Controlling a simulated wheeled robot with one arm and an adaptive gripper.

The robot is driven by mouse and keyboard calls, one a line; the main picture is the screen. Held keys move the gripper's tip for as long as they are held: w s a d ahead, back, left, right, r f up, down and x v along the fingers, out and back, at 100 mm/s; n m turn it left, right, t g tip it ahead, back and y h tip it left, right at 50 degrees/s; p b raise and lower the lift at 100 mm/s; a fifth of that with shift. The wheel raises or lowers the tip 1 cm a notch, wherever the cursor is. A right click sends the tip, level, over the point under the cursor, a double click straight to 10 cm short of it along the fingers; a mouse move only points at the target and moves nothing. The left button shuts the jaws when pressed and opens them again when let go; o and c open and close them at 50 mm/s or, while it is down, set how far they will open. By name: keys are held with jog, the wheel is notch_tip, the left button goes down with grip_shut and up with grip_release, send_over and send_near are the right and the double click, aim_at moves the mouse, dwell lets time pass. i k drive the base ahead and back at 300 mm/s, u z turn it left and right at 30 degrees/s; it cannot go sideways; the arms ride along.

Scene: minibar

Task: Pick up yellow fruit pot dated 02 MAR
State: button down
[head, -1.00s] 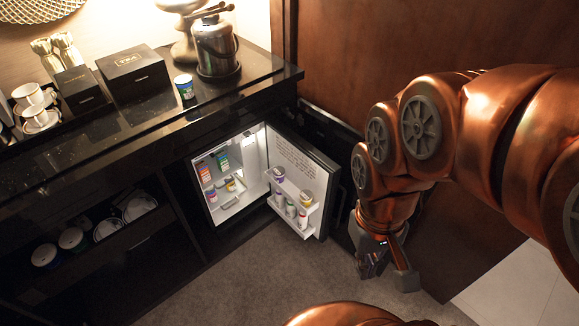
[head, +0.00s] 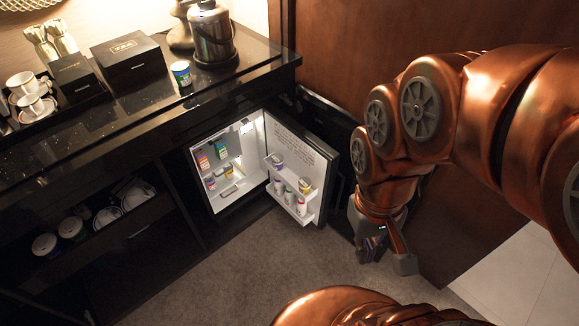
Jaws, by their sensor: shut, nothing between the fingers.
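The small minibar fridge (head: 215,204) stands open under the counter. A small yellow pot (head: 228,171) sits inside it, next to a purple-marked pot (head: 210,183). Another pot with yellow on it (head: 305,186) stands on the upper door shelf, right of a purple-marked pot (head: 277,160). The dates on the pots are too small to read. My gripper (head: 387,259) is shut and empty, pointing down to the right of the open door, apart from all the pots.
Cans and bottles (head: 290,199) fill the lower door shelf (head: 306,222). The fridge door (head: 318,150) stands between its inside and my arm. The counter above holds a cup (head: 181,74), boxes (head: 128,54) and an ice bucket (head: 211,35). Carpet (head: 220,275) in front is clear.

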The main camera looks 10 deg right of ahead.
aim_at(305, 183)
jog(key=u, duration=3.05)
jog(key=k, duration=0.65)
jog(key=z, duration=0.95)
